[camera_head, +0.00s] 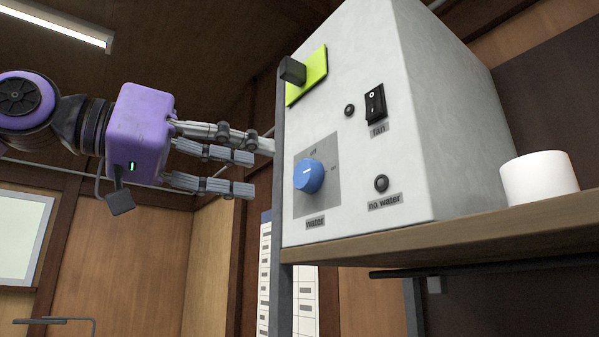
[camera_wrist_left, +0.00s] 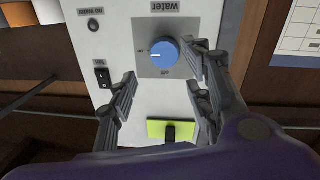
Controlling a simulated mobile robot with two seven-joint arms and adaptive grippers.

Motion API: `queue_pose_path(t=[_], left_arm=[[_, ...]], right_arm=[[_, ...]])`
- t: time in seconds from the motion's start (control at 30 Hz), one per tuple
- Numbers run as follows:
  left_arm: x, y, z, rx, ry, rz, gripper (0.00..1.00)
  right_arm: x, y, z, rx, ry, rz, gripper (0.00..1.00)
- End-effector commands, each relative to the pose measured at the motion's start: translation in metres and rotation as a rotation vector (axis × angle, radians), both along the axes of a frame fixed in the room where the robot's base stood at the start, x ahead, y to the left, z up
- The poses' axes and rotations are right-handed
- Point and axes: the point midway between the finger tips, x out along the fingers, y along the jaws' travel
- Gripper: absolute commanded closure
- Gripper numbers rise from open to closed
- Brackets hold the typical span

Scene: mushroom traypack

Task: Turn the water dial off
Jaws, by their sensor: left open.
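The blue water dial (camera_head: 309,176) sits on a grey square plate on the front of a white control box (camera_head: 410,130), above the label "water". In the left wrist view the dial (camera_wrist_left: 165,49) lies beyond the fingertips, and its white mark points left, away from the "off" label. My left gripper (camera_head: 250,172) is open, left of the box in the head view, with its fingers pointing toward the dial. In the left wrist view its fingers (camera_wrist_left: 160,65) are spread to either side below the dial, apparently not touching it. My right gripper is not in view.
The box stands on a wooden shelf (camera_head: 450,236). A yellow-green plate with a dark knob (camera_head: 292,71), a black fan switch (camera_head: 375,104) and a "no water" button (camera_head: 381,183) are also on its front. A white cylinder (camera_head: 540,178) stands at right.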

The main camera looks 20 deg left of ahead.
Motion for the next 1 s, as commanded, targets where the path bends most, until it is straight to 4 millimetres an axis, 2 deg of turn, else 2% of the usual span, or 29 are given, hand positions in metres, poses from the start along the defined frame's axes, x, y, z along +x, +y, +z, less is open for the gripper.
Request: queue_pose_path(t=[0.23,0.4,0.6,0.83,0.87,1.0], left_arm=[[0.028,-0.024,-0.002,0.003,0.005,0.006,0.54],[0.046,-0.041,-0.001,0.001,0.002,0.006,0.54],[0.055,-0.05,0.0,0.0,0.0,0.004,0.54],[0.055,-0.05,0.0,-0.001,-0.002,0.005,0.54],[0.055,-0.05,0.0,-0.001,-0.002,0.005,0.55],[0.055,-0.05,0.0,-0.001,-0.002,0.005,0.73]], right_arm=[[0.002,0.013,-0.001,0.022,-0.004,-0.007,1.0],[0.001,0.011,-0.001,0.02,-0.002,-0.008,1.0],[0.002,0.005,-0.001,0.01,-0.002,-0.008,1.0],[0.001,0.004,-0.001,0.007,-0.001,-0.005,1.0],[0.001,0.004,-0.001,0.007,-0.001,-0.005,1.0],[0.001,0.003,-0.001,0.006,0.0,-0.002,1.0]])
